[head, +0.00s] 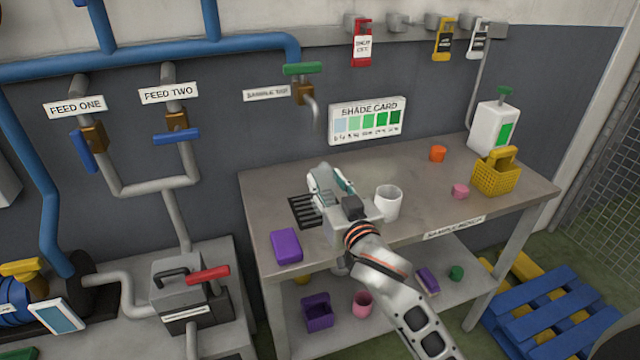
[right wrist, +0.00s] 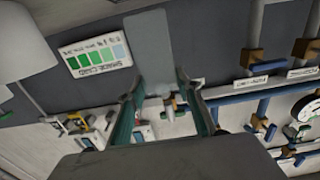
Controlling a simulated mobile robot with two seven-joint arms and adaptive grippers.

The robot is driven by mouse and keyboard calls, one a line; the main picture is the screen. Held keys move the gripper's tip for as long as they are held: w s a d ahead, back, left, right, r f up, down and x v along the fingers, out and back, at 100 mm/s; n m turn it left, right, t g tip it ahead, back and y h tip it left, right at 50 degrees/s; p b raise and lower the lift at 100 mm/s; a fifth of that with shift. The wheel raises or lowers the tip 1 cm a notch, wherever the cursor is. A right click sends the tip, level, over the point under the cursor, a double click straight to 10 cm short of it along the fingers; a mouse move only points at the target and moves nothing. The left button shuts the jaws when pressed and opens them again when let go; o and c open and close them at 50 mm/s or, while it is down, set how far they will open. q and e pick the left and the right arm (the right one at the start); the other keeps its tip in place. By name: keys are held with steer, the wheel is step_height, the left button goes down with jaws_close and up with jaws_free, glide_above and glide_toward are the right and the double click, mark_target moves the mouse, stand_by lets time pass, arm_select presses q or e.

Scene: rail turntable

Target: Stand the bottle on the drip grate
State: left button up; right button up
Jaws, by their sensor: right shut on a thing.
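In the head view the gripper mostly hides the bottle. I cannot tell whether its base touches the grate. My left gripper is not in view.
A white cup (head: 388,203) stands just right of the gripper. A purple block (head: 286,246) lies at the bench's front left.

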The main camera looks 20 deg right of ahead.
mark_target(320, 185)
steer(key=w, duration=0.4)
steer(key=shift+w+a, duration=0.1)
steer(key=shift+w, duration=0.1)
steer(key=shift+w+f, duration=0.15)
steer(key=shift+f+b, duration=0.45)
steer(key=shift+f, duration=1.2)
steer(key=shift+f, duration=0.15)
steer(key=o, duration=1.1)
